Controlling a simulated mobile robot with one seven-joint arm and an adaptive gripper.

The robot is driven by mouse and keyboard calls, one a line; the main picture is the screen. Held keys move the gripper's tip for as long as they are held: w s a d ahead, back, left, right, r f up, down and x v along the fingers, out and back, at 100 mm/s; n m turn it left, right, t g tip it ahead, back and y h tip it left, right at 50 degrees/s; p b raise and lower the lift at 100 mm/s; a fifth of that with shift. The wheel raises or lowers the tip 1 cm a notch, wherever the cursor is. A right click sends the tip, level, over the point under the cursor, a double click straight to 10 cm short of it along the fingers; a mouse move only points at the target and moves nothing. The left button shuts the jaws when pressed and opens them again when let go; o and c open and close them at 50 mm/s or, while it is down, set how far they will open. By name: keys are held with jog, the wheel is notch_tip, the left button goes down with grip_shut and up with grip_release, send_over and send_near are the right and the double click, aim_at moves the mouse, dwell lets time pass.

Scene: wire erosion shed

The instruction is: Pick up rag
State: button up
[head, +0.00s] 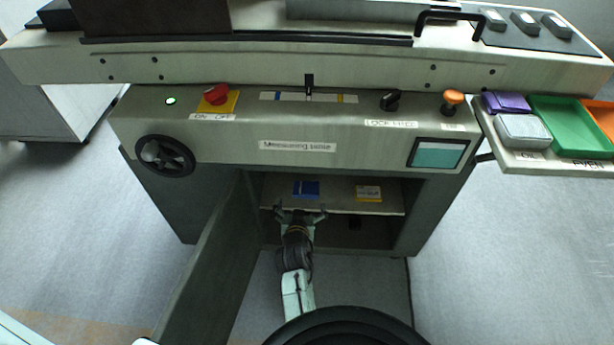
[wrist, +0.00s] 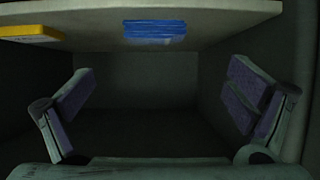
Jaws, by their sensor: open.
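A blue, flat, folded-looking item (head: 306,190), which looks like the rag, lies on the shelf (head: 335,206) inside the open cabinet. It also shows near the top middle of the wrist view (wrist: 154,32), with faint layered stripes. My gripper (head: 300,212) is at the cabinet opening, at the shelf's front edge, just in front of the blue item. In the wrist view its two fingers (wrist: 160,85) are spread wide with nothing between them. The blue item appears beyond the fingertips and apart from them.
A yellow box-like item (head: 368,193) lies on the shelf right of the blue one. The open cabinet door (head: 212,262) stands left of my arm. Above is a control panel with a red knob (head: 216,95). A side shelf at right holds a purple item (head: 507,102) and a green bin (head: 568,127).

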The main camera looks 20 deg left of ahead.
send_near(306, 188)
jog(key=w, duration=0.1)
jog(key=w+a, duration=0.1)
jog(key=shift+w+a+f, duration=0.2)
jog(key=shift+w+f, duration=0.15)
jog(key=shift+f, duration=0.05)
jog(key=shift+d+f+p+x, duration=0.1)
jog(key=shift+d+p+x, duration=0.05)
jog(key=shift+x, duration=1.3)
jog(key=shift+d+f+p+x, duration=0.1)
jog(key=shift+d+p+x, duration=0.05)
jog(key=shift+x, duration=1.3)
jog(key=shift+c, duration=0.4)
jog(key=c, duration=1.1)
